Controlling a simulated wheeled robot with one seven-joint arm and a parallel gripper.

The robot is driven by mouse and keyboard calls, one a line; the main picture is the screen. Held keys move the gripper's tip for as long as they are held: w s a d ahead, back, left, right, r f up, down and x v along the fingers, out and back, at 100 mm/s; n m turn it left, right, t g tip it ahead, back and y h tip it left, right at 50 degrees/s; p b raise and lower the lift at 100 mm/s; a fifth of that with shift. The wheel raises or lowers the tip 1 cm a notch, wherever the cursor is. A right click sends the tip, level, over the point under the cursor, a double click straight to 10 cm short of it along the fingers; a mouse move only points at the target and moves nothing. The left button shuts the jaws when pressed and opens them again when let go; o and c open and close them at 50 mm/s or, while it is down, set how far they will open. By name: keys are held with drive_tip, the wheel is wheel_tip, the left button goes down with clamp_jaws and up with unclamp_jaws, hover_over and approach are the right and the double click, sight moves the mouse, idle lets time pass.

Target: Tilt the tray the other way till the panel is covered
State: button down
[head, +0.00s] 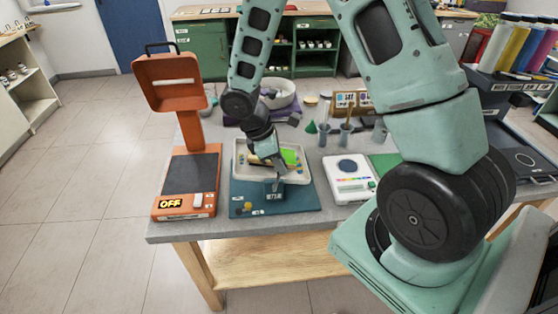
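A white tray (304,177) with raised walls sits on a dark teal board (305,204) at the front of the grey table. A bright green panel (292,157) shows on the right part of the tray floor, and much of its face is bare. Small yellow and dark bits lie on the left part of the floor, partly behind my arm. My gripper (281,178) reaches down over the tray's middle and front. Its fingertips are too small and dark to tell whether they are open or touching the tray. I cannot tell the tray's tilt clearly.
An orange stand (203,190) marked OFF is left of the board. A white scale (347,192) is to its right. Beakers (324,133), a wooden rack (352,103) and a white bowl (279,93) stand behind. The table's front edge is close to the board.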

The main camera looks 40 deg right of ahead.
drive_tip(key=shift+w+a, duration=0.1)
drive_tip(key=shift+a, duration=0.15)
drive_tip(key=shift+w+a+f+g+h+b, duration=0.1)
drive_tip(key=shift+w+a+f+g+h, duration=0.1)
drive_tip(key=shift+w+a+g+h, duration=0.55)
drive_tip(key=shift+w+a+f+g+h+b, duration=0.15)
drive_tip(key=shift+w+a+g+h, duration=0.25)
drive_tip(key=shift+a+h, duration=0.55)
drive_tip(key=shift+w+a+f+g+h+b, duration=0.1)
drive_tip(key=shift+w+a+f+g+h, duration=0.1)
drive_tip(key=shift+w+a+g+h, duration=0.6)
drive_tip(key=shift+s+d, duration=0.1)
drive_tip(key=shift+s, duration=0.15)
drive_tip(key=c, duration=1.2)
unclamp_jaws()
drive_tip(key=shift+o, duration=0.2)
drive_tip(key=b+v, duration=0.4)
drive_tip(key=v, duration=1.3)
drive_tip(key=shift+a, duration=0.4)
drive_tip(key=shift+s, duration=0.1)
